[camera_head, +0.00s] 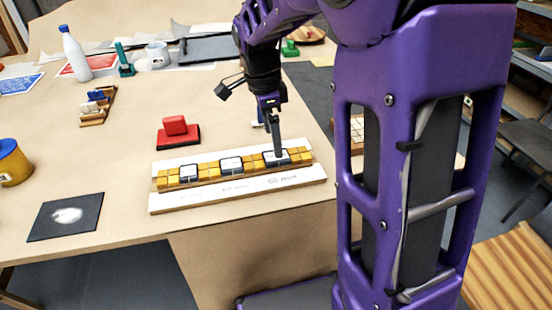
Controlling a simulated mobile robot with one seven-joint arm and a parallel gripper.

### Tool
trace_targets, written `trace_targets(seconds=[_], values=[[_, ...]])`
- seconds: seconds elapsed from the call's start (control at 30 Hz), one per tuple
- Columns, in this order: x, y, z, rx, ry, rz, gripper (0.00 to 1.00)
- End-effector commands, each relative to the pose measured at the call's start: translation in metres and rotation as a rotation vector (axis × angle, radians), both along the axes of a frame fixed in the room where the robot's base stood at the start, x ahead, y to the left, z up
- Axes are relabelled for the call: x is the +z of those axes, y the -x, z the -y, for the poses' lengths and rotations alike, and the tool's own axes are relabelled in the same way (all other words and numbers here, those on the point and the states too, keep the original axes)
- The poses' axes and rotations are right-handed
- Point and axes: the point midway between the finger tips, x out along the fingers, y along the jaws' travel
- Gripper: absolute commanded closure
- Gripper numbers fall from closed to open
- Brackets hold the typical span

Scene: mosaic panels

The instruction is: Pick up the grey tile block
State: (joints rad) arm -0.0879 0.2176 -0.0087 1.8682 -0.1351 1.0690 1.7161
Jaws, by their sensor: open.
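A long mosaic panel (238,188) lies near the front edge of the table. Its row holds yellow tile blocks (210,169) and pale grey-white tiles with dark borders: a left one (189,174), a middle one (231,165) and a right one (284,160). I cannot tell for sure which one is the grey tile block. My gripper (277,153) points down at the right pale tile and covers part of it. The jaws are open, but the fingers look like one dark strip from here. I cannot tell whether they touch or straddle the tile.
A red block on a black base (178,133) stands behind the panel. A black board with white powder (67,216) and a yellow-and-blue pot (12,163) are at the left. A wooden rack (97,106), white bottle (75,55) and mug (157,55) stand farther back.

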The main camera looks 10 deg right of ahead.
Motion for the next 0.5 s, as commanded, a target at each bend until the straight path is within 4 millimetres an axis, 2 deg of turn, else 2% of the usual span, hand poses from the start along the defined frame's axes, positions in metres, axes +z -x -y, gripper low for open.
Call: trace_targets(seconds=[0.27, 0.5], values=[[-0.042, 0.0, 0.005, -0.001, 0.0, -0.003, 0.03], [-0.049, -0.001, 0.006, 0.0, 0.0, 0.001, 0.03]])
